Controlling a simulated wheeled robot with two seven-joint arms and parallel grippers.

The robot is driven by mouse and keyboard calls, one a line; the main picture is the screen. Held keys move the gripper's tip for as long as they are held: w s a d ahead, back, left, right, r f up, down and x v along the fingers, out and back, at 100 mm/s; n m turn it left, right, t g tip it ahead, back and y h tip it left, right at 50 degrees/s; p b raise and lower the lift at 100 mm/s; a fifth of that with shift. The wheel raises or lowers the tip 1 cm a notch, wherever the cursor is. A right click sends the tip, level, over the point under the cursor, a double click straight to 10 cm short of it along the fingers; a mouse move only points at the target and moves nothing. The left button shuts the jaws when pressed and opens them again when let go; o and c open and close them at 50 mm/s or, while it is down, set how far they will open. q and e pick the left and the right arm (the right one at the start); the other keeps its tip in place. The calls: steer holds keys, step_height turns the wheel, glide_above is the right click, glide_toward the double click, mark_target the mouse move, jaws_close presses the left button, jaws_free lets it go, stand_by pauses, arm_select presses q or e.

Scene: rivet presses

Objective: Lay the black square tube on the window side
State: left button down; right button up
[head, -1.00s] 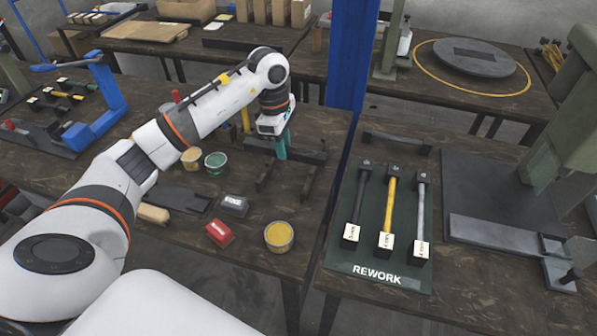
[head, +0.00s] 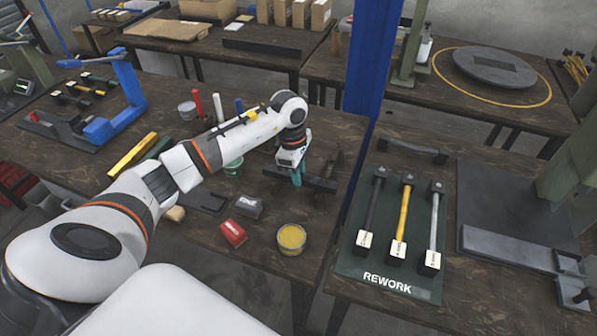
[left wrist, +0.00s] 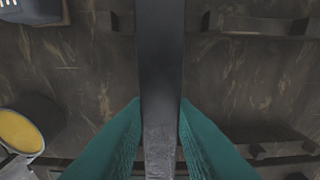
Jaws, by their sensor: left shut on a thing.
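A black square tube (head: 322,184) is held crosswise low over the near table. My left gripper (head: 297,180) is shut on it, its teal fingers pointing down on either side. In the left wrist view the tube (left wrist: 161,60) runs upright through the picture between the fingers (left wrist: 161,115), with a lighter grey stretch near the bottom. Dark narrow supports (head: 333,163) stand around and below the tube; I cannot tell whether it touches them. No label naming a window side is readable. My right gripper is not in view.
A yellow-filled tin (head: 291,238), a red block (head: 232,233) and a grey block (head: 249,205) stand in front of the tube. A green tin (head: 233,168) stands left. A blue post (head: 372,60) rises behind. A REWORK mat (head: 350,272) holds tagged dark, yellow and silver bars.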

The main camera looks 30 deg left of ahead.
arm_select(q)
steer(key=shift+f, duration=0.35)
steer(key=c, duration=1.2)
jaws_free()
steer(key=shift+c, duration=0.2)
steer(key=shift+r, duration=0.1)
steer(key=shift+r, duration=0.2)
steer(key=shift+r+p, duration=0.45)
steer(key=shift+p, duration=0.1)
step_height(320, 180, up, 12)
steer(key=a+b, duration=0.1)
steer(key=b, duration=0.1)
steer(key=shift+s+a+f, duration=0.2)
steer(key=shift+f, duration=0.05)
